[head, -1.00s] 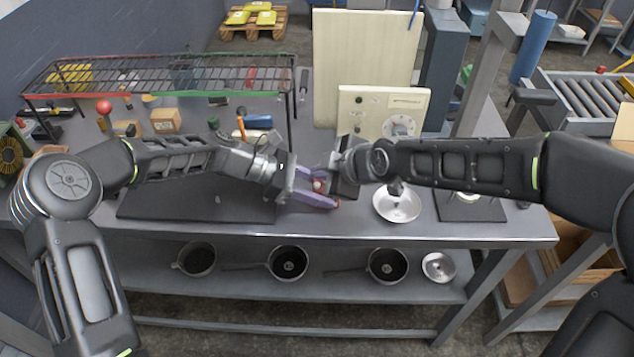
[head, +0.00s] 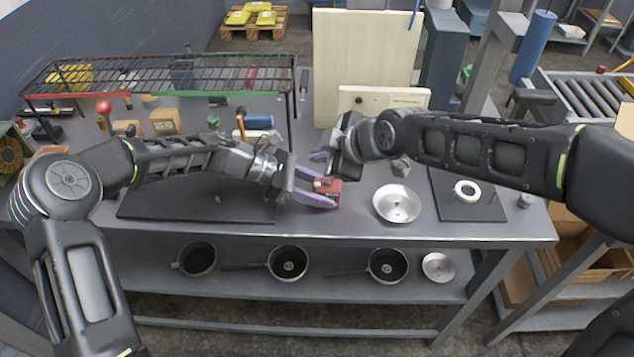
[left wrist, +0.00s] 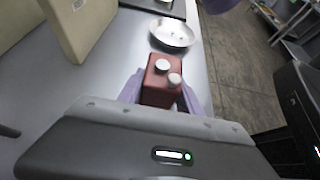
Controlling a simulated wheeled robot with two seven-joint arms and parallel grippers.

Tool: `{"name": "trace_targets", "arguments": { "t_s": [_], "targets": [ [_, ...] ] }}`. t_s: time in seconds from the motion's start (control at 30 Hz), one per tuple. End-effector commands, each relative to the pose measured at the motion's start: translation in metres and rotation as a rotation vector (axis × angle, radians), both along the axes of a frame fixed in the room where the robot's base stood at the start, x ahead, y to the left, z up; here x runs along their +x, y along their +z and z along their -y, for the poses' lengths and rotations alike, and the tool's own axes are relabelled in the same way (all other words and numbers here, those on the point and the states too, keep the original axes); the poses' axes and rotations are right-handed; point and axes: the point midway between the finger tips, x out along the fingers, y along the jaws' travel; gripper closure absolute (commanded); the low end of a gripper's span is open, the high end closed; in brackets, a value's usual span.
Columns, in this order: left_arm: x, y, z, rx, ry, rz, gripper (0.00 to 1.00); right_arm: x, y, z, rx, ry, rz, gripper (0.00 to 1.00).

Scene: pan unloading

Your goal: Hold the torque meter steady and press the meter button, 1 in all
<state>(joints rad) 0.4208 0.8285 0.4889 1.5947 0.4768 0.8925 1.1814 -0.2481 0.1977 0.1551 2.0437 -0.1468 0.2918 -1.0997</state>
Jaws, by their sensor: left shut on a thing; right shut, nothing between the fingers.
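The torque meter is a small red box (head: 329,191) standing on the table near its front edge, with light round knobs on top. In the left wrist view the red meter (left wrist: 160,84) sits between the purple fingers, with two pale round parts showing on it. My left gripper (head: 318,192) is shut on the meter from the left. My right gripper (head: 322,158) is shut and empty, just behind and above the meter and apart from it. Its fingers are partly hidden by its own wrist. I cannot tell which pale part is the button.
A dark mat (head: 470,212) with a pale ring is farther right. A cream panel box (head: 350,98) stands behind my right gripper. A wire rack (head: 170,78) stands back left. Pans sit on the lower shelf (head: 330,287).

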Motion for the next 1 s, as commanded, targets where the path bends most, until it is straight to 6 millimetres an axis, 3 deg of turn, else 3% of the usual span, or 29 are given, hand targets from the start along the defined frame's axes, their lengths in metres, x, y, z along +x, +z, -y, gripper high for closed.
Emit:
{"name": "trace_targets", "arguments": {
  "t_s": [0.4, 0.43, 0.7, 1.0],
  "targets": [
    [0.0001, 0.0005, 0.0002, -0.001, 0.0, 0.0, 0.81, 0.0, -0.0003, 0.0, 0.0, 0.0, 0.0, 1.0],
    [0.0001, 0.0005, 0.0002, -0.001, 0.0, 0.0, 0.56, 0.0, -0.0004, 0.0, 0.0, 0.0, 0.0, 1.0],
    [0.0001, 0.0002, 0.0, 0.0, 0.0, 0.0, 0.34, 0.0, -0.0004, 0.0, 0.0, 0.0, 0.0, 1.0],
    [0.0002, 0.0005, -0.001, 0.0, 0.0, 0.0, 0.33, 0.0001, -0.0004, 0.0, 0.0, 0.0, 0.0, 1.0]
  ]
}}
